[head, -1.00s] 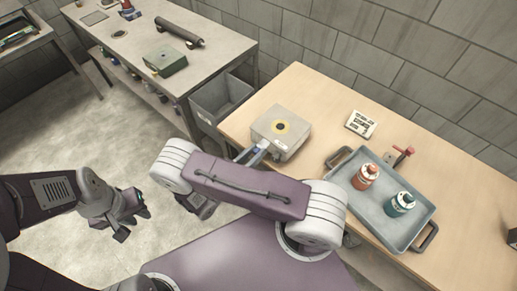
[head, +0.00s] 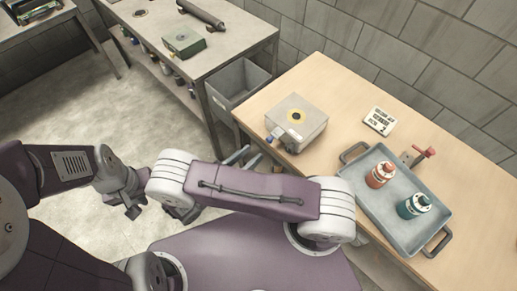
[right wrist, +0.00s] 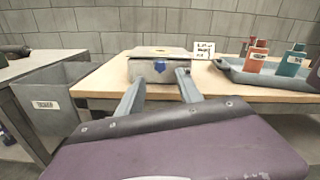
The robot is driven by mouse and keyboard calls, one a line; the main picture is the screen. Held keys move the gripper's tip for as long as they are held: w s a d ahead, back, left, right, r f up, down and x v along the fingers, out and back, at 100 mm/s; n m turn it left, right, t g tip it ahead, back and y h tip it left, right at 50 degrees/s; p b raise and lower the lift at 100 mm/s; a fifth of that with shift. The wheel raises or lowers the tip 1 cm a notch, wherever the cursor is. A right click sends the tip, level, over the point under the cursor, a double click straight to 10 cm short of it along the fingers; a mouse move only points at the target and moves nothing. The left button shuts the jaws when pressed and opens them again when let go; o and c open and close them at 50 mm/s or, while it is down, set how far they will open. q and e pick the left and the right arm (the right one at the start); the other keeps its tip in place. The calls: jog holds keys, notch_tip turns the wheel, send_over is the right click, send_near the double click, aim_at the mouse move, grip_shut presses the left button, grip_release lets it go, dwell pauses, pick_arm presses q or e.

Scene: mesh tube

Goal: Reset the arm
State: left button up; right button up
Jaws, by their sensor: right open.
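My right arm's purple link crosses the middle of the head view. My right gripper (head: 246,158) shows just beyond that link, partly hidden by it, with its two fingers apart. In the right wrist view, its fingers (right wrist: 160,78) are spread and nothing is between them. They point at the front of a grey metal box (right wrist: 157,66), which has a blue patch on its front. In the head view, the box (head: 297,122) sits at the table's left end, clear of the fingers. My left gripper (head: 131,204) hangs over the floor at the left; its finger gap is unclear.
The wooden table (head: 330,95) also bears a white label card (head: 380,120), a red-handled clamp (head: 420,156) and a grey tray (head: 363,196) with red and teal bottles. A grey bin (head: 236,84) stands between this table and the workbench (head: 238,32). Open floor lies left.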

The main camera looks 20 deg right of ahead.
dwell(0.5)
jog(key=w+d+r+m+g, duration=0.2)
jog(key=d+r+m+g, duration=0.5)
jog(key=d+r, duration=0.1)
jog(key=s+d+r+m+g+y, duration=0.2)
jog(key=s+d+m+g+y, duration=0.3)
jog(key=d+m+y, duration=0.1)
jog(key=s+a+f+m+t+y, duration=0.2)
jog(key=s+a+m+y, duration=0.1)
jog(key=s+m+y, duration=0.4)
jog(key=w+a+f+m+t+y, duration=0.2)
jog(key=w+a+m+t+y, duration=0.1)
jog(key=w+a+m+t, duration=0.1)
jog(key=shift+w+a+f+m+y, duration=0.15)
jog(key=shift+w+a+m+y, duration=0.25)
jog(key=shift+w+a+m, duration=0.45)
